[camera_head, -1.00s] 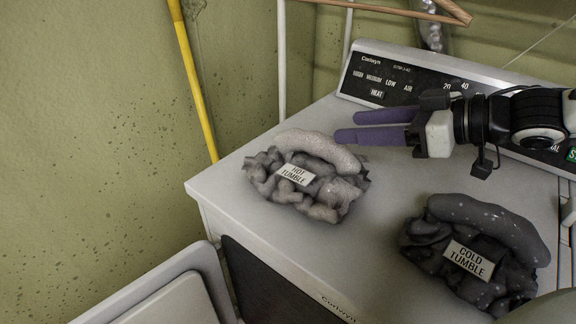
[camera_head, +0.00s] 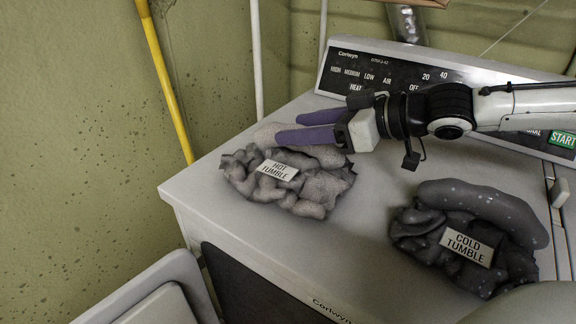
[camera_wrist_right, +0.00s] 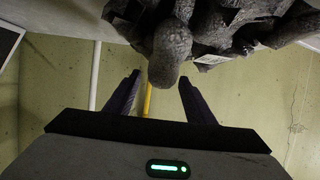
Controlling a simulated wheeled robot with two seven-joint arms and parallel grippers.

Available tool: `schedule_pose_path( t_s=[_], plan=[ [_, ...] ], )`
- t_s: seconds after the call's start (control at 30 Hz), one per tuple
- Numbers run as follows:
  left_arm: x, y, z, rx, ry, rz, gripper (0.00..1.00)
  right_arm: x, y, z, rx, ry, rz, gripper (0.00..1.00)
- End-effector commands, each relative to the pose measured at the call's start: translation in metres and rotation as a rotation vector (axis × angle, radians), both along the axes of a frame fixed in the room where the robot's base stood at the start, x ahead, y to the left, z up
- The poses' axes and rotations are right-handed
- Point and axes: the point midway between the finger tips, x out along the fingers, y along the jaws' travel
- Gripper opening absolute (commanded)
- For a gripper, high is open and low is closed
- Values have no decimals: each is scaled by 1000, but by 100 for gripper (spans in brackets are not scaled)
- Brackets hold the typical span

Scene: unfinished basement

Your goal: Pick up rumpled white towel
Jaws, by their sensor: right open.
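A rumpled light grey-white towel (camera_head: 318,188) labelled "HOT TUMBLE" lies on the left part of the appliance top. A thick roll runs along its back edge. My right gripper (camera_head: 288,128) comes in from the right. Its purple fingers are apart and empty, and in the head view they overlap the towel's back roll. In the right wrist view the towel (camera_wrist_right: 172,45) hangs in at the top, its rounded end showing between the fingertips (camera_wrist_right: 159,77). I cannot tell whether the fingers touch it. My left gripper is not in view.
A dark grey towel (camera_head: 480,205) labelled "COLD TUMBLE" lies to the right on the white appliance top (camera_head: 345,250). The control panel (camera_head: 400,75) rises behind. A yellow pole (camera_head: 165,80) stands at the left wall. Bare top lies between the towels.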

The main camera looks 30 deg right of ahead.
Motion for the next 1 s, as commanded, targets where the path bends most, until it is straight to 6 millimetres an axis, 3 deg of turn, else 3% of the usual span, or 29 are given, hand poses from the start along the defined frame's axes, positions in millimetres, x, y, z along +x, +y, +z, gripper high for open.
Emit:
schedule_pose_path(
  t_s=[0.4,0.87,1.0],
  plan=[
    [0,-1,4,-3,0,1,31,24,18,-9,5,-4,2,49],
    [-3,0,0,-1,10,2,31,28,18,-13,-1,0,0,49],
    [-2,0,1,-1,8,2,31,28,18,-13,-1,0,0,31]
  ],
)
